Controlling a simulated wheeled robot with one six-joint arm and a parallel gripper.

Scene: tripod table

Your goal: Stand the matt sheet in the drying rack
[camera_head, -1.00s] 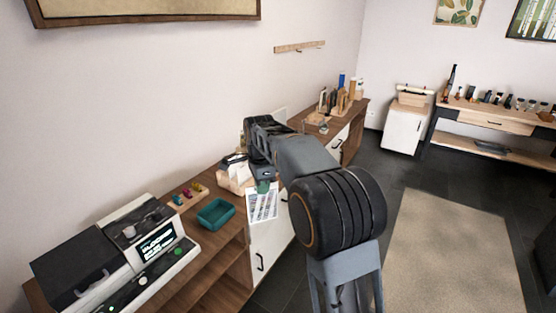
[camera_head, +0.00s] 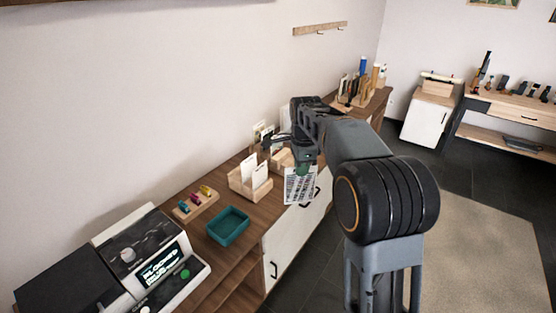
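A printed sheet (camera_head: 300,186) with dark lines of print hangs below my gripper (camera_head: 303,169), in front of the counter's edge. The gripper's green tips meet the sheet's top edge and appear shut on it; the fingers are small and partly hidden by the arm. A light wooden holder (camera_head: 247,188) with white sheets standing in it is on the counter, left of the held sheet. Another light wooden piece (camera_head: 281,160) is behind my gripper, partly hidden. I cannot tell which of these is the drying rack.
A teal tray (camera_head: 228,225), a wooden block with small coloured items (camera_head: 196,203) and a printer-like machine (camera_head: 150,260) stand on the counter (camera_head: 275,203) to the left. A wooden organiser (camera_head: 350,100) stands at its far end. Open floor lies to the right.

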